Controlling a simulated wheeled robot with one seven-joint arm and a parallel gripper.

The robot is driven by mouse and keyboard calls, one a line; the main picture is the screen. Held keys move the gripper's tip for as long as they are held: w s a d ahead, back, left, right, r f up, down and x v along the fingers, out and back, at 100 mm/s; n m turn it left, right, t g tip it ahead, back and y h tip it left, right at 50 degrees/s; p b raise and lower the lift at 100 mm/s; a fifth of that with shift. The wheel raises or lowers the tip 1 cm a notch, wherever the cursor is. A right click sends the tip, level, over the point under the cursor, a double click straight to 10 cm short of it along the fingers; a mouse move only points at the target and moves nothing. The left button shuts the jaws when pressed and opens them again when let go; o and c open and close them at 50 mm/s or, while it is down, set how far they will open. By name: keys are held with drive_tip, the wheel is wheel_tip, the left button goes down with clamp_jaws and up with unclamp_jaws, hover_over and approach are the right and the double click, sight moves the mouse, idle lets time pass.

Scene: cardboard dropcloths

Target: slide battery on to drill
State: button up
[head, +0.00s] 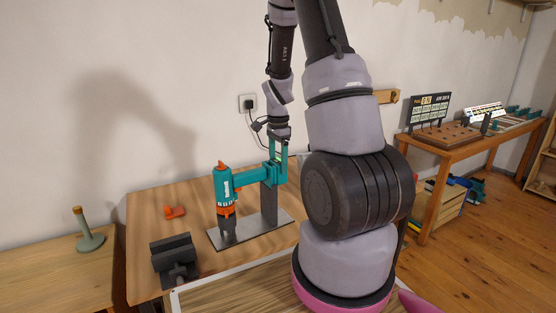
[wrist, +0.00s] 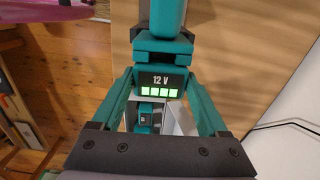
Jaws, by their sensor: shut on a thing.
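The teal and black drill (head: 223,188) with orange parts hangs nose down on a dark stand, its handle pointing right. My gripper (head: 278,168) reaches down from above at the handle end. The teal foot of the drill handle (wrist: 164,48) is right beside the battery. I cannot tell whether the two touch or are joined. The battery is mostly hidden by the fingers in the head view.
The stand's grey post (head: 269,204) rises from a metal plate (head: 248,236) on the wooden table (head: 145,215). A wall socket (head: 248,103) is behind.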

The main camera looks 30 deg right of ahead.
drive_tip(key=shift+f, duration=0.55)
drive_tip(key=o, duration=1.4)
drive_tip(key=shift+o, duration=0.2)
wheel_tip(320, 180, up, 11)
drive_tip(key=s+a+r+n+t+y, duration=0.1)
drive_tip(key=s+a+r+n+t, duration=0.2)
drive_tip(key=s+a+r+n, duration=0.3)
drive_tip(key=s+a+r+n+t+y, duration=0.1)
drive_tip(key=s+a+r+n+t, duration=0.3)
drive_tip(key=s+r, duration=0.9)
drive_tip(key=a+r+n, duration=0.1)
drive_tip(key=a+n, duration=0.2)
drive_tip(key=shift+s+a, duration=0.2)
drive_tip(key=shift+s, duration=0.15)
